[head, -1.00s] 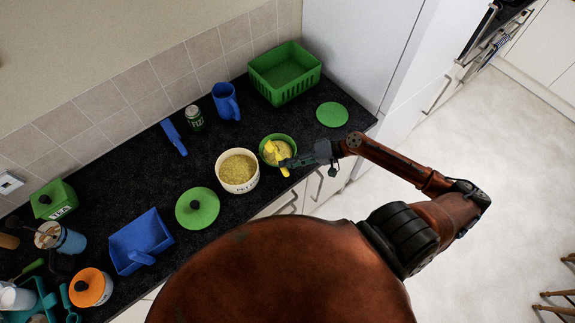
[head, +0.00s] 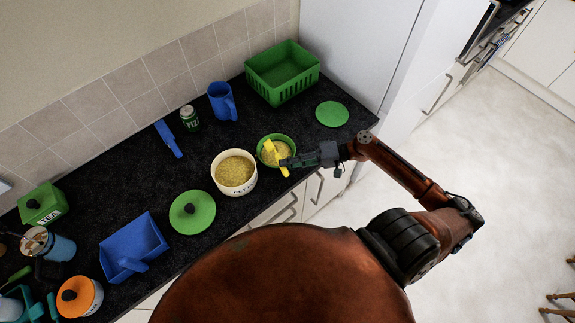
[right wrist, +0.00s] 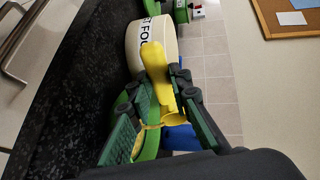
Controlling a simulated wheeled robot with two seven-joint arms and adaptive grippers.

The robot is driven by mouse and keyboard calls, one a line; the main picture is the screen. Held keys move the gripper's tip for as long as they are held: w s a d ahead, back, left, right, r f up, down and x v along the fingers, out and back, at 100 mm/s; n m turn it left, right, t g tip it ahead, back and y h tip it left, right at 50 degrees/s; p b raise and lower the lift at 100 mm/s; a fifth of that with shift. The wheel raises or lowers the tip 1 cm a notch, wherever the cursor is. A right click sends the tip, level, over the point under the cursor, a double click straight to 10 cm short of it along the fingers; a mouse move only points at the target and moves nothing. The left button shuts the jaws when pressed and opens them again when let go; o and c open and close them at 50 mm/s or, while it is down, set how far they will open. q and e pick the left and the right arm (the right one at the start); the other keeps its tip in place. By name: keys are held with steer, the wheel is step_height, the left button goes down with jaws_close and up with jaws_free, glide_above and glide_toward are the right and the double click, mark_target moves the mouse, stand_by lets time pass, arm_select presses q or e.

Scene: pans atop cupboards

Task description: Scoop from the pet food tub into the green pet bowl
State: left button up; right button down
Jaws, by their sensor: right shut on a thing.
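The cream pet food tub (head: 234,189) stands open on the dark counter, full of tan food. The green pet bowl (head: 292,143) is just right of it and holds tan food. My right gripper (head: 287,162) is at the bowl's near edge, shut on the yellow scoop (head: 271,150). The scoop's head is over the bowl; whether it touches the food is unclear. In the right wrist view, the scoop (right wrist: 158,80) sits between the fingers (right wrist: 160,115), with the tub (right wrist: 138,50) beyond and the bowl (right wrist: 151,149) partly hidden. My left gripper is not seen.
A green lid (head: 192,212) lies left of the tub, another green disc (head: 332,114) right of the bowl. Behind are a green basket (head: 283,75), blue jug (head: 221,101), can (head: 190,118) and blue utensil (head: 168,138). A blue dustpan-like tray (head: 132,245) is at left.

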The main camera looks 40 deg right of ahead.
steer(key=shift+d+f+t+y+b, duration=0.15)
steer(key=shift+t+y+b, duration=0.25)
steer(key=shift+y+b, duration=0.5)
